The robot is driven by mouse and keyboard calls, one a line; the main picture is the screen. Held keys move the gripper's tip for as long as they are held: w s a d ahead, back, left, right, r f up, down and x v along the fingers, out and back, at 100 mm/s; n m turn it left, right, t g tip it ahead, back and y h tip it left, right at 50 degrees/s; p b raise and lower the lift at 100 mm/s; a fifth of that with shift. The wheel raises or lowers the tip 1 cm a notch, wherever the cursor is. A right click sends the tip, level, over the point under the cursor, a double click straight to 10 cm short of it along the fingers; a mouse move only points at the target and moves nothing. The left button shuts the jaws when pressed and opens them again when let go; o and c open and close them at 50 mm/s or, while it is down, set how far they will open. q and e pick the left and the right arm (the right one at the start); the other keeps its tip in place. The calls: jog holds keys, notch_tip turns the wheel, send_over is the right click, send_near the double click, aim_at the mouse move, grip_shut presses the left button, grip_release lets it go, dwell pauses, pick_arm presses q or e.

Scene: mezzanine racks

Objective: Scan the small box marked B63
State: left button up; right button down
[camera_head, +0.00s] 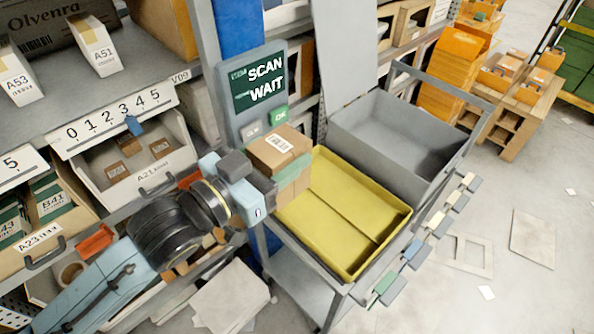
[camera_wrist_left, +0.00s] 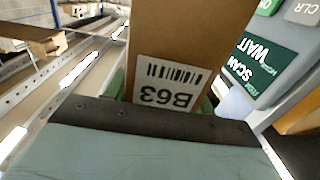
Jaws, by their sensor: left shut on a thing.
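My left gripper (camera_head: 277,172) is shut on a small brown cardboard box (camera_head: 274,151). The box has a white barcode label on its upper face in the head view. In the left wrist view the box (camera_wrist_left: 172,40) fills the middle, and its label (camera_wrist_left: 168,82) reads B63, upside down. The gripper holds the box just below the scan terminal (camera_head: 264,80), beside the left edge of the yellow tray (camera_head: 392,236). The terminal screen reads SCAN and WAIT; it also shows in the left wrist view (camera_wrist_left: 250,62). My right gripper is not in view.
A grey bin (camera_head: 402,140) stands behind the yellow tray on the cart. At left, an open drawer marked A21 (camera_head: 160,179) holds small boxes, under a number strip from 0 to 5. Shelf boxes A53 (camera_head: 17,80) and A51 (camera_head: 95,45) stand above. Open floor lies at right.

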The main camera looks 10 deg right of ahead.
aim_at(264, 141)
pick_arm(q)
jog(key=shift+w+a+r+b, duration=0.2)
jog(key=shift+w+a, duration=0.3)
jog(key=shift+w, duration=0.2)
jog(key=shift+w+a+r+b, duration=0.1)
jog(key=shift+w+a+b, duration=0.1)
jog(key=shift+w+a, duration=0.4)
jog(key=shift+w+d, duration=0.1)
dwell(0.4)
